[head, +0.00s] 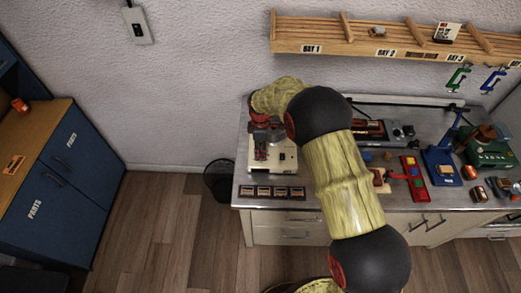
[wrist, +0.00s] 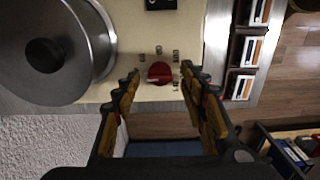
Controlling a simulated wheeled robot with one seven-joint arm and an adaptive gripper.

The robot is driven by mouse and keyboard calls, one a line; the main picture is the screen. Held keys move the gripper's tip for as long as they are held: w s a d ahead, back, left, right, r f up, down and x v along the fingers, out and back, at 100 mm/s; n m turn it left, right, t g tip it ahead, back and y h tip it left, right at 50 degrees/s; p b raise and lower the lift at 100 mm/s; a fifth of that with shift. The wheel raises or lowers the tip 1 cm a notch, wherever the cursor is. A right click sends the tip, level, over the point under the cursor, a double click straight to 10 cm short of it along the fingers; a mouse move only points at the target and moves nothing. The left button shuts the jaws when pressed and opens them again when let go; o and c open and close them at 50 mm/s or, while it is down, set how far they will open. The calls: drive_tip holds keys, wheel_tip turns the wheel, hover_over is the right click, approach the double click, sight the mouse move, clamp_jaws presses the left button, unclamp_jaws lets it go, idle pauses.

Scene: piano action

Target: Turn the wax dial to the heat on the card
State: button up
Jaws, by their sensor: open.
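The wax dial (wrist: 159,72) is a round red knob on the cream face of the wax unit (wrist: 128,30); small marks sit around it, too small to read. My gripper (wrist: 161,79) is open and empty in the wrist view, with one fingertip on each side of the dial. I cannot tell whether they touch it. In the head view my gripper (head: 262,147) hangs over the wax unit (head: 289,163) at the bench's left end, where my arm hides part of it. A white card with red and dark print (head: 446,33) stands on the wall shelf; its text is unreadable.
A round metal pot (wrist: 78,75) is beside the dial. A row of small framed pieces (head: 272,192) lies along the bench's front left edge. A red tray (head: 413,180) and a blue stand (head: 440,170) are farther right. A dark bin (head: 217,182) is on the floor.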

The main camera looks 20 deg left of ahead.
drive_tip(key=shift+f, duration=0.3)
drive_tip(key=shift+c, duration=0.6)
clamp_jaws()
